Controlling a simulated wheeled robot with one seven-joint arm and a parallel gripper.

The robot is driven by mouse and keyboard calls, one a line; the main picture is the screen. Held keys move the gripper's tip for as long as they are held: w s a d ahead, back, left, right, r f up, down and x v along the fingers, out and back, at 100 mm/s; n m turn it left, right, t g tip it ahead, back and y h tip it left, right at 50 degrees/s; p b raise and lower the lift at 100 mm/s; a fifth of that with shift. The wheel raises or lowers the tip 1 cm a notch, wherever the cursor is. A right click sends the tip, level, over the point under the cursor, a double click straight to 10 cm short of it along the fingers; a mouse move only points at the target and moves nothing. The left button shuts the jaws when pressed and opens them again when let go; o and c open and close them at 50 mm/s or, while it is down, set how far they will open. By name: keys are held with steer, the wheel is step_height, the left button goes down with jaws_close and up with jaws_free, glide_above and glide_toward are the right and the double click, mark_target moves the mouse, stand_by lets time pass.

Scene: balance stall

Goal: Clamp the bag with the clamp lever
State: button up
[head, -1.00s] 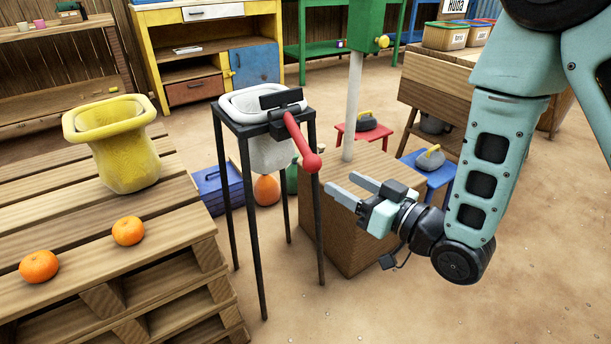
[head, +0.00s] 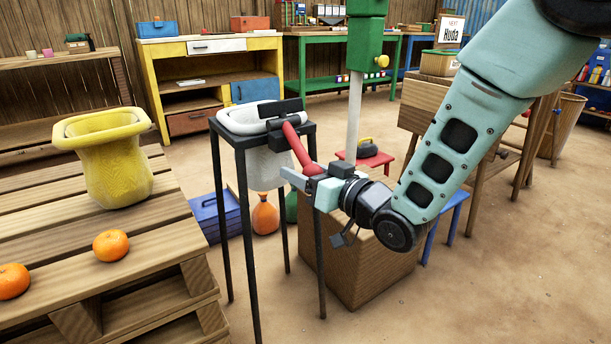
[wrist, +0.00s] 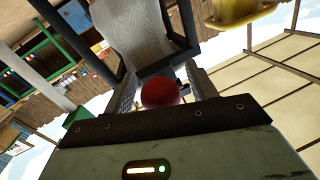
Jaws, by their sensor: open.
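The white bag (head: 268,165) hangs in the black stand (head: 240,142), its rolled rim over the top frame. The red clamp lever (head: 298,146) slants down to the right from a black clamp bar (head: 279,108) above the bag's rim. My gripper (head: 291,181) is open at the lever's lower end. In the wrist view the lever's round red knob (wrist: 160,92) lies between the two fingers, close to the palm. I cannot tell whether the fingers touch it. The bag (wrist: 135,30) and stand also show beyond the fingers in that view.
A slatted pallet table (head: 60,240) at left holds a yellow sack (head: 110,165) and two oranges (head: 111,245). A wooden crate (head: 355,265) stands under my gripper, with a white post (head: 353,105) behind it. Open floor lies at the lower right.

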mark_target(300, 157)
steer(key=shift+w+a, duration=0.1)
